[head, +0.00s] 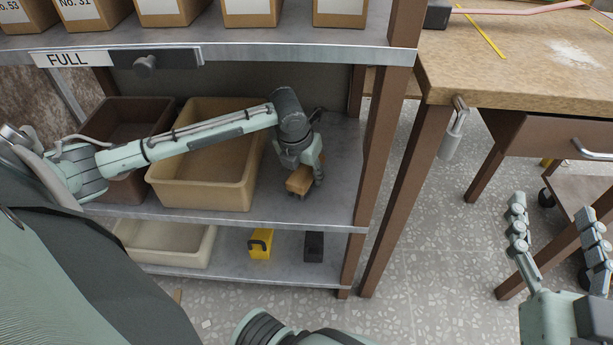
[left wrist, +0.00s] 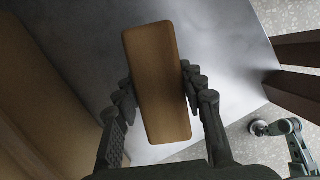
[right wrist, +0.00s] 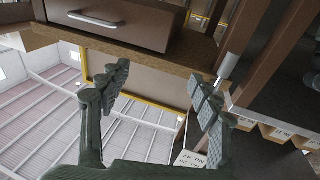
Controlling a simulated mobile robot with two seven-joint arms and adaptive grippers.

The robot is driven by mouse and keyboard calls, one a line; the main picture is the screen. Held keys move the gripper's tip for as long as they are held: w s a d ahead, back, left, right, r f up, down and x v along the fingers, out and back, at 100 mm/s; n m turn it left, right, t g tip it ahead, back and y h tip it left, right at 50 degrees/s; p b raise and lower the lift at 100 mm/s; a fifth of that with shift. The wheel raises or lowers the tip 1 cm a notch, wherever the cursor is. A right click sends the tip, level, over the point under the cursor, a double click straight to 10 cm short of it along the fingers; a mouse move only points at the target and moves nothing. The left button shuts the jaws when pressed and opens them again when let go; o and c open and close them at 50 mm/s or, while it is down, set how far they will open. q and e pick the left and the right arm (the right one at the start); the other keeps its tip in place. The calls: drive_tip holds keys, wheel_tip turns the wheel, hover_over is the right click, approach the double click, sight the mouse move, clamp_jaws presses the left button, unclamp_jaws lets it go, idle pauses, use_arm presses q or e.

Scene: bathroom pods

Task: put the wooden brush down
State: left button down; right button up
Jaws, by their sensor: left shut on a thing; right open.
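The wooden brush (head: 298,181) is a tan block with rounded corners, at the right end of the middle metal shelf (head: 250,212). My left gripper (head: 304,178) is shut on it from above. In the left wrist view the brush (left wrist: 157,85) lies lengthwise between the two fingers (left wrist: 160,98), which touch its long sides, with the grey shelf (left wrist: 215,40) below. I cannot tell whether the brush touches the shelf. My right gripper (head: 560,240) is open and empty in front of the workbench; its spread fingers (right wrist: 160,90) show in the right wrist view.
A tan bin (head: 210,195) and a dark brown bin (head: 125,115) stand left of the brush. A brown post (head: 378,130) bounds the shelf on the right. The lower shelf holds a cream tray (head: 165,240), a yellow object (head: 260,244) and a black block (head: 314,246). A workbench (head: 520,70) stands right.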

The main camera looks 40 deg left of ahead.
sight(305, 169)
use_arm(q)
drive_tip(key=shift+f, duration=0.4)
use_arm(e)
drive_tip(key=shift+s+a+r+t+y, duration=0.15)
drive_tip(key=shift+a+r+t+y, duration=0.15)
drive_tip(key=shift+r, duration=0.35)
use_arm(q)
drive_tip(key=c, duration=0.9)
unclamp_jaws()
drive_tip(key=shift+f, duration=0.1)
use_arm(e)
drive_tip(key=shift+d+f, duration=0.15)
drive_tip(key=shift+f, duration=0.05)
use_arm(q)
drive_tip(key=p+v, duration=0.2)
drive_tip(key=v, duration=0.5)
drive_tip(key=shift+r, duration=0.4)
use_arm(e)
drive_tip(key=d+f+g+h, duration=0.3)
drive_tip(key=d+f+g, duration=0.1)
drive_tip(key=f, duration=0.5)
drive_tip(key=shift+d+g, duration=0.15)
drive_tip(key=shift+g, duration=0.15)
